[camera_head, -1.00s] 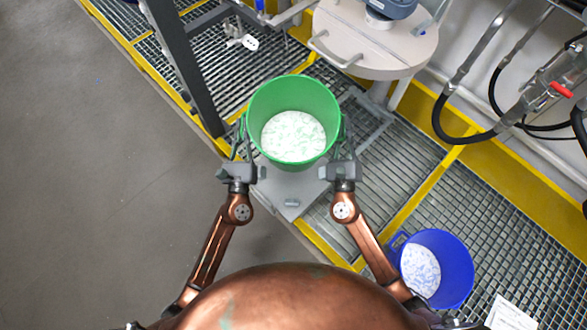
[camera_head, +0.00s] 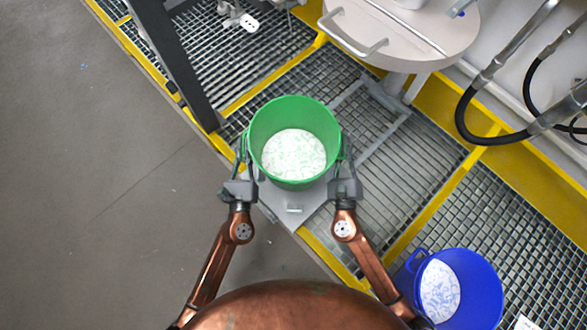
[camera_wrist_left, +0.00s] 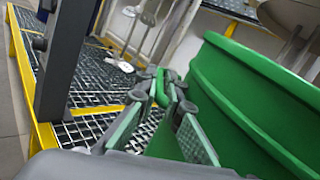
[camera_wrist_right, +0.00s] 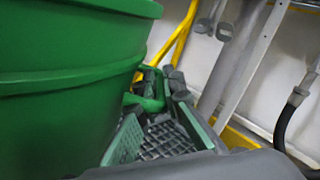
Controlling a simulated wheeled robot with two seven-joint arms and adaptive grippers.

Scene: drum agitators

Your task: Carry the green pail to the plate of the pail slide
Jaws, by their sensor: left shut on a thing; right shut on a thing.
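The green pail (camera_head: 294,182) holds white and pale green flakes and is upright between my two grippers. My left gripper (camera_head: 246,165) is shut on the pail's left handle, a green loop (camera_wrist_left: 162,90) in the left wrist view. My right gripper (camera_head: 344,165) is shut on the right handle, which shows in the right wrist view (camera_wrist_right: 146,103). The grey plate (camera_head: 312,203) of the pail slide shows beneath and in front of the pail, with a small grip at its near corner. The pail hides much of the plate. I cannot tell whether the pail's base touches it.
Grey slide rails (camera_head: 384,141) run over the grating behind the pail. A round beige lid (camera_head: 420,45) with a bar handle stands at the back. A dark post (camera_head: 172,65) rises at the left. A blue pail (camera_head: 480,290) of flakes stands at lower right. Bare floor lies left.

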